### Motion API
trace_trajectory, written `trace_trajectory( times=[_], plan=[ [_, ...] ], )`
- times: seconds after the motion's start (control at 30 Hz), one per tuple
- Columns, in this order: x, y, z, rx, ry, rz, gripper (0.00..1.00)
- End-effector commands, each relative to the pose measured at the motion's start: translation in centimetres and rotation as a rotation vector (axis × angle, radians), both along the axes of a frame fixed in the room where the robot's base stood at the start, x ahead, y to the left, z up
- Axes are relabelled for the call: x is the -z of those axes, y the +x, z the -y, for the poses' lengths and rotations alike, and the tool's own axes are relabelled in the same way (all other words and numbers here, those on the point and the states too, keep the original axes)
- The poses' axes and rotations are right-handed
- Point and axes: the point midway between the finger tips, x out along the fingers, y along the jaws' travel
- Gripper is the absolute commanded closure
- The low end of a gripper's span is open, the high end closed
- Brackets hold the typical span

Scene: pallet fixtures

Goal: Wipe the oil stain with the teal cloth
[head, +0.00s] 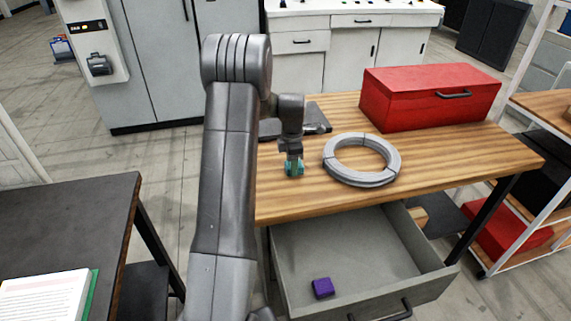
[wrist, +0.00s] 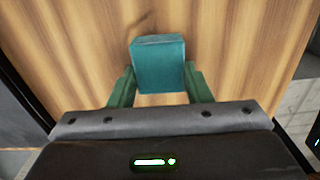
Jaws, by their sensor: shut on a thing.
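My gripper (head: 293,168) is over the wooden workbench (head: 455,152), left of the grey ring. In the wrist view my gripper (wrist: 160,90) is shut on the teal cloth (wrist: 158,62), a folded block between its green fingers. The cloth also shows small in the head view (head: 294,169), low at the bench top; I cannot tell whether it touches the wood. A faint dark mark (wrist: 150,38) shows on the wood just beyond the cloth in the wrist view, which may be part of the oil stain. The cloth may hide more of it.
A grey coiled ring (head: 361,181) lies right of my gripper, and a red toolbox (head: 425,98) stands behind it. A dark flat object (head: 312,112) lies behind my gripper. Below, an open drawer (head: 350,250) holds a purple block (head: 323,288). A dark table (head: 70,215) stands left.

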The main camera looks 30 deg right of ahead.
Motion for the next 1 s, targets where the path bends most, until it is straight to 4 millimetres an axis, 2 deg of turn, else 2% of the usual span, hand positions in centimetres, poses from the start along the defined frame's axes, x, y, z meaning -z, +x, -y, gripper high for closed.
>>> trace_trajectory(
  times=[0.1, 0.37, 0.73, 1.0],
  plan=[
    [0.1, -0.3, 1.0, 0.002, 0.001, -0.002, 0.74],
    [0.1, -0.5, 1.9, 0.001, 0.000, -0.001, 0.74],
    [0.0, -1.2, 4.9, 0.002, 0.001, -0.002, 0.74],
    [-0.1, -1.3, 5.4, 0.000, 0.000, -0.001, 0.74]
  ],
)
